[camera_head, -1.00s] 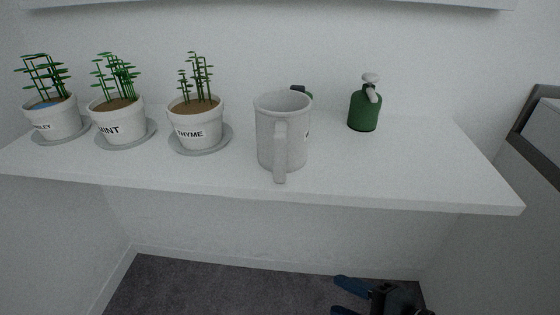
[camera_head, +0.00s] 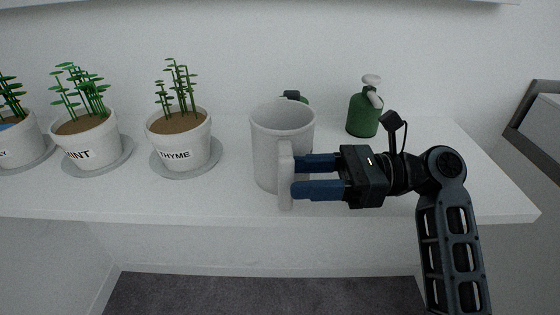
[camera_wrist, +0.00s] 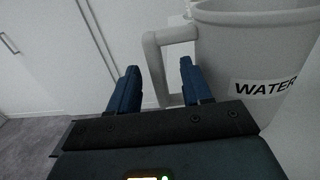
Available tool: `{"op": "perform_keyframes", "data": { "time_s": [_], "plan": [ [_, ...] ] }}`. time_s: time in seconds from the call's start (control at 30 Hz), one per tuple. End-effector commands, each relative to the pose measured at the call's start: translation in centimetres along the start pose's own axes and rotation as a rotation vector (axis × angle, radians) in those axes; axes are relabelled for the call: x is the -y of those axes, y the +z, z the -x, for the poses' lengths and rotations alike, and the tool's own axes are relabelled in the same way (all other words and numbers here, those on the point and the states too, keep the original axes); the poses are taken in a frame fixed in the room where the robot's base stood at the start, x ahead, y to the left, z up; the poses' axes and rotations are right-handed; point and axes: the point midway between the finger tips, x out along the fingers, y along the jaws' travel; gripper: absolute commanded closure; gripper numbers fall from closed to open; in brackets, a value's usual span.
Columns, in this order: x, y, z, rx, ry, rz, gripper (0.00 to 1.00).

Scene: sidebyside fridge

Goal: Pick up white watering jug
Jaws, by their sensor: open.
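The white watering jug (camera_head: 268,140) stands upright on the white shelf, with its handle (camera_head: 285,178) facing the front. In the wrist view the jug (camera_wrist: 240,50) is at the right with a "WATER" label, and its handle (camera_wrist: 154,68) shows between the finger tips. My gripper (camera_head: 296,178) is open, its two blue fingers pointing left at the handle from the right side. In the wrist view my gripper (camera_wrist: 158,80) has one finger on each side of the handle's lower part. Whether the fingers touch the handle cannot be told.
Potted herbs on saucers stand to the left, the thyme pot (camera_head: 180,140) nearest, then the mint pot (camera_head: 88,140). A green spray bottle (camera_head: 364,110) stands behind my gripper at the right. A dark green object (camera_head: 293,97) is mostly hidden behind the jug. The shelf (camera_head: 225,203) has a front edge just below the jug.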

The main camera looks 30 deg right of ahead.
Motion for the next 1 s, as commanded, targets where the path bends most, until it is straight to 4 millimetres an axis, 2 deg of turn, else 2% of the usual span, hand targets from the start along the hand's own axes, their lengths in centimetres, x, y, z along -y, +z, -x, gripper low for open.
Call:
{"op": "perform_keyframes", "data": {
  "time_s": [0.4, 0.67, 1.0],
  "plan": [
    [-0.5, -0.2, -5.0, 0.0, 0.0, 0.0, 0.51],
    [-0.5, -0.2, -5.3, 0.0, -0.002, 0.001, 0.51],
    [-0.4, -0.2, -5.3, 0.0, -0.002, 0.001, 0.82]
  ]
}}
